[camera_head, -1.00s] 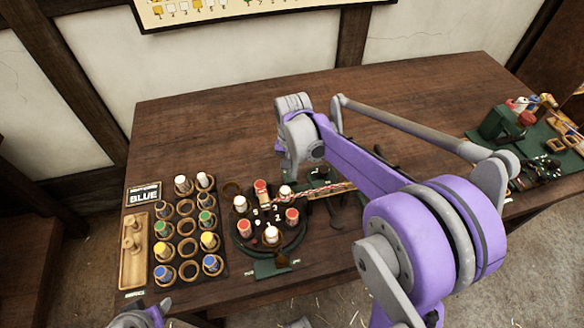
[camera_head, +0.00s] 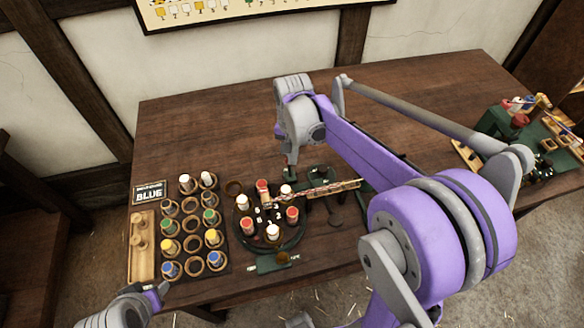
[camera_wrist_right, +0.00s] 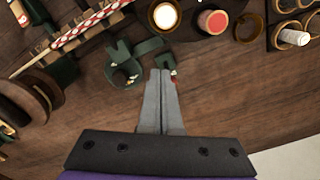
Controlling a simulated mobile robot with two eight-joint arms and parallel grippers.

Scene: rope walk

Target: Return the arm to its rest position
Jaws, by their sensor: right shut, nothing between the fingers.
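My right arm comes in from the right and reaches over the table. Its gripper (camera_head: 291,172) points down just behind the round stand of bobbins, partly hidden by the wrist in the head view.
The round bobbin stand (camera_head: 300,240) holds red and white bobbins, with a striped rope (camera_head: 318,193) running right from it. A green station (camera_head: 545,133) is at far right. The table's back is clear.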

